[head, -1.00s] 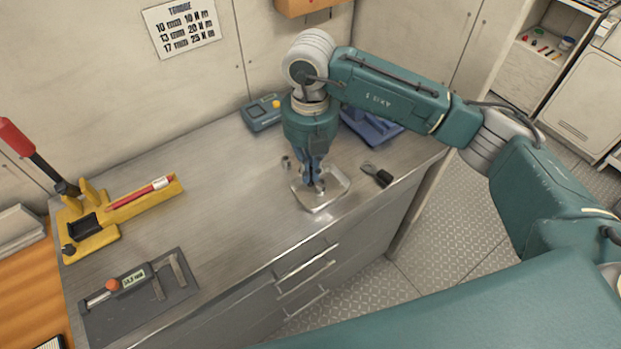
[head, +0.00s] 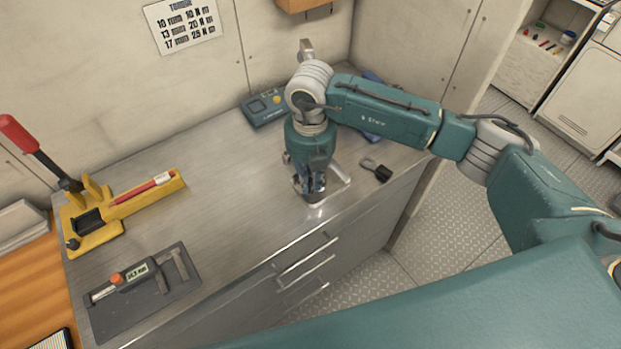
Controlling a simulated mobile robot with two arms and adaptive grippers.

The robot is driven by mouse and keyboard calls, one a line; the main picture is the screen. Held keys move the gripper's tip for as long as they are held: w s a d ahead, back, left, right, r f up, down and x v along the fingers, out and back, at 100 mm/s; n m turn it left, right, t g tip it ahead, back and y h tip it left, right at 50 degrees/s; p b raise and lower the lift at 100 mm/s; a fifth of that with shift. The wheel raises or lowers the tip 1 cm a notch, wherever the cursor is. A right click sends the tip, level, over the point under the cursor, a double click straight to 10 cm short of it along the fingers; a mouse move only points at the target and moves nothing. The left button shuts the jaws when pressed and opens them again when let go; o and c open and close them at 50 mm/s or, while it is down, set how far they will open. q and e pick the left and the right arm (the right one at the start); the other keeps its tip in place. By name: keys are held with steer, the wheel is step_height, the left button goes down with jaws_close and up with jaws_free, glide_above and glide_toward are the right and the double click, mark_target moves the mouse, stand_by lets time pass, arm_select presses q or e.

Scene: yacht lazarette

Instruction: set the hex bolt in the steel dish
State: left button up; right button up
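The steel dish (head: 339,181) is a shallow, shiny, squarish tray near the front edge of the metal bench. My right gripper (head: 310,191) points down at the dish's left side and covers much of it. Its fingers are dark and small against the shiny metal, so I cannot tell how far they are apart or whether they touch the dish. I cannot make out the hex bolt; it may be hidden by the gripper. My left gripper is not in view.
A black clip (head: 376,170) lies right of the dish. A teal meter (head: 263,108) stands at the back. A yellow fixture (head: 92,221) and a grey mat with a digital caliper (head: 130,279) are at left. The bench middle (head: 220,190) is clear.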

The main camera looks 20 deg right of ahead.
mark_target(310, 178)
steer(key=shift+r, duration=0.5)
step_height(310, 178, up, 11)
steer(key=b, duration=0.4)
steer(key=shift+r, duration=0.2)
